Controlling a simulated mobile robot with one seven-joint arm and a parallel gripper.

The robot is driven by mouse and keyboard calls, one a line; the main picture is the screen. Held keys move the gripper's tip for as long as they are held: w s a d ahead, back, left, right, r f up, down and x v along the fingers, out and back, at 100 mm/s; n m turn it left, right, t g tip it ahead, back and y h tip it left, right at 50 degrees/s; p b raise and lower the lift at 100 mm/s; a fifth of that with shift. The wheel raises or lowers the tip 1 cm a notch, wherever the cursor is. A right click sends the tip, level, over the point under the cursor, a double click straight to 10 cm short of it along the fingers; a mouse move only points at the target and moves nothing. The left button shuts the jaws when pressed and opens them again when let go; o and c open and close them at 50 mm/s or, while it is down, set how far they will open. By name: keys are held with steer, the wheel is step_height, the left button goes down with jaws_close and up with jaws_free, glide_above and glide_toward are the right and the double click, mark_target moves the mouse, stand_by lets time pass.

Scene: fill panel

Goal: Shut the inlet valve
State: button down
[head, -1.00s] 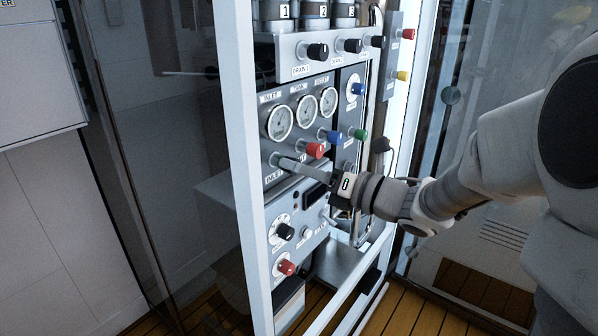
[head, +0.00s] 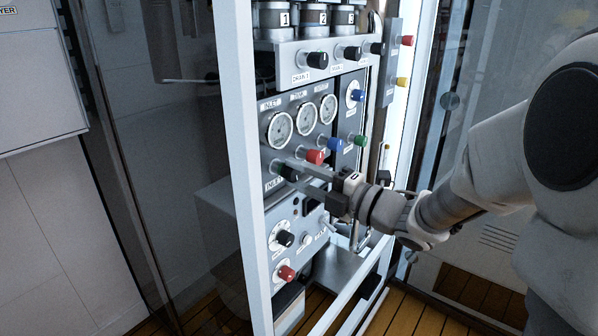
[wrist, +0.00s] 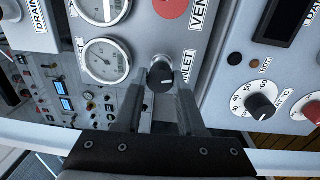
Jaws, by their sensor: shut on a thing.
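The inlet valve is a black round knob (head: 287,172) low on the grey gauge panel (head: 268,150), above an INLET label. In the wrist view the knob (wrist: 161,77) sits between the two fingers, with a small white line on its face. My gripper (head: 299,174) reaches in from the right; in the wrist view its fingertips (wrist: 161,86) are on either side of the knob, shut on it. The knob's far side and stem are partly hidden. The word INLET shows right of the knob in the wrist view.
A red knob (head: 314,156) is close above my fingers, with blue (head: 335,144) and green (head: 360,140) knobs further right. Round gauges (head: 279,129) are above. A lower panel has a black dial (head: 284,238) and a red knob (head: 286,273). A white frame post (head: 238,150) stands left.

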steer(key=m+p, duration=0.2)
steer(key=m, duration=0.4)
steer(key=shift+h+p, duration=0.3)
steer(key=m+p, duration=0.3)
steer(key=m, duration=0.1)
steer(key=shift+m+t, duration=0.3)
steer(key=m+p, duration=0.4)
steer(key=m, duration=0.1)
steer(key=shift+s+m, duration=0.1)
steer(key=shift+m, duration=0.2)
steer(key=m+p, duration=0.5)
steer(key=shift+r+m+h, duration=0.1)
steer(key=shift+m+h, duration=0.2)
steer(key=m+p, duration=0.4)
steer(key=shift+m+p, duration=0.3)
steer(key=shift+p, duration=0.05)
steer(key=m+p, duration=0.4)
steer(key=shift+r, duration=0.1)
steer(key=m+p, duration=0.4)
steer(key=shift+m+g, duration=0.3)
steer(key=shift+g, duration=0.1)
steer(key=shift+m+p, duration=1.35)
steer(key=shift+m, duration=0.75)
